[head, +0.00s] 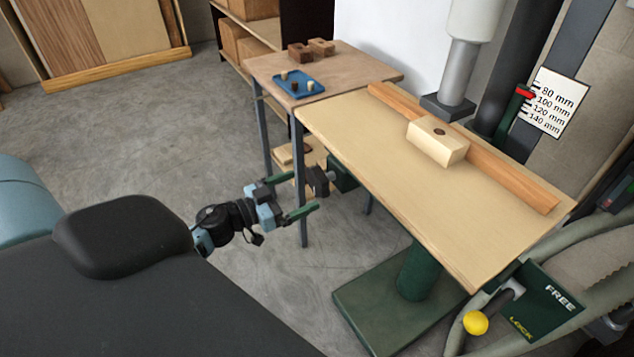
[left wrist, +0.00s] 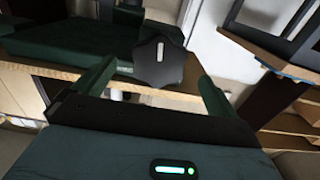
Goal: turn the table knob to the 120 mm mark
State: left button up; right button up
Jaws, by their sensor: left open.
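The table knob (head: 318,181) is dark and lobed, on a green housing (head: 345,174) under the near left side of the machine table (head: 420,190). In the left wrist view the knob (left wrist: 160,62) faces me with its white line about upright. My left gripper (head: 305,191) is open, its green fingers pointing at the knob, one to each side. In the left wrist view the knob lies just beyond the fingertips (left wrist: 157,72); contact is not clear. The scale plate (head: 553,103) reads 80 to 140 mm. A red pointer (head: 525,92) sits near its upper marks; the exact reading is unclear.
A yellow-balled lever (head: 475,322) is beside the FREE/LOCK plate (head: 548,302), close to the word LOCK. A wood block (head: 437,141) and fence (head: 510,179) lie on the table. A side table (head: 340,72) holds a blue tray (head: 298,85).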

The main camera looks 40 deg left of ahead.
aim_at(314, 184)
pick_arm(q)
jog(key=shift+x, duration=3.05)
pick_arm(e)
jog(key=shift+w+r, duration=0.1)
jog(key=shift+w, duration=0.35)
pick_arm(q)
jog(key=shift+c, duration=0.5)
jog(key=c, duration=0.9)
jog(key=shift+o, duration=0.2)
pick_arm(e)
jog(key=shift+s, duration=0.45)
